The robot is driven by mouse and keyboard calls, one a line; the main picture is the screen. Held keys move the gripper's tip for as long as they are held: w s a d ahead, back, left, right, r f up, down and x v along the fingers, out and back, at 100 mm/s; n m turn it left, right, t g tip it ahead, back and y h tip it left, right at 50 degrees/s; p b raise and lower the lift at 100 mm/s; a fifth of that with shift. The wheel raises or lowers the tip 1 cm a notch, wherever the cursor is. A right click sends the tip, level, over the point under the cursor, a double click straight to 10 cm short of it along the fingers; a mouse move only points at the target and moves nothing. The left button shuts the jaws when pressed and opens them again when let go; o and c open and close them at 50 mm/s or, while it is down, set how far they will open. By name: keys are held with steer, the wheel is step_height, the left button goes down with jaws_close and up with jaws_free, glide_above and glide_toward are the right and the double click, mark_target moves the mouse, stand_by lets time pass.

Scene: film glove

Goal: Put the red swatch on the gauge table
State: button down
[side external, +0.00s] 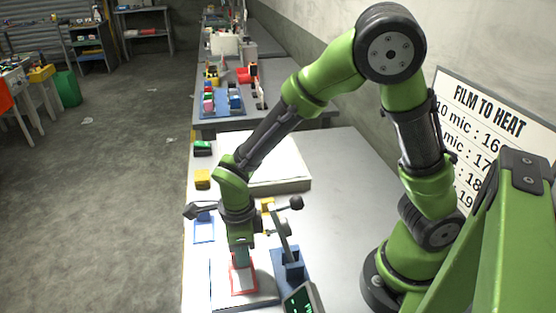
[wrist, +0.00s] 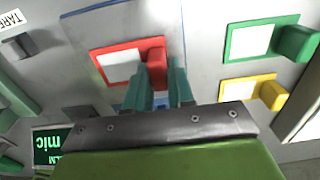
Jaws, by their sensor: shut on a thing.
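The red swatch (wrist: 118,64) is a red frame around a pale film with a red grip block at one side. In the side view the red swatch (side external: 243,279) lies at or just over a pale, blue-edged plate, which looks like the gauge table (side external: 265,292). The same plate (wrist: 100,28) shows behind the swatch in the wrist view. My gripper (wrist: 165,85) has its teal fingers at the grip block and is shut on it. The fingers partly hide the block. In the side view my gripper (side external: 241,254) points down over the swatch. I cannot tell whether the swatch touches the plate.
A green swatch (wrist: 262,40) and a yellow swatch (wrist: 250,90) lie to the right in the wrist view. A blue lever stand (side external: 291,268) and a dark display (side external: 304,300) stand close beside the plate. A large pale slab (side external: 280,178) lies behind. The table's right side is clear.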

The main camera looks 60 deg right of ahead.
steer(key=c, duration=1)
jaws_free()
steer(key=shift+f, duration=0.1)
step_height(320, 180, up, 12)
steer(key=shift+r, duration=0.2)
steer(key=s+d+r+n+t, duration=0.2)
steer(key=d+r+n, duration=0.1)
steer(key=n, duration=0.4)
steer(key=s+d+r+n+t+y, duration=0.1)
steer(key=s+d+r+n+t, duration=0.1)
steer(key=n, duration=0.6)
steer(key=s+d+r+n+t+y, duration=0.1)
steer(key=s+d+r+n+t, duration=0.2)
steer(key=n, duration=0.5)
steer(key=shift+s+d+r, duration=0.1)
steer(key=shift+d+r, duration=0.15)
steer(key=shift+d, duration=0.3)
steer(key=shift+s+d+r, duration=0.1)
steer(key=shift+d+r, duration=0.15)
steer(key=shift+d, duration=0.3)
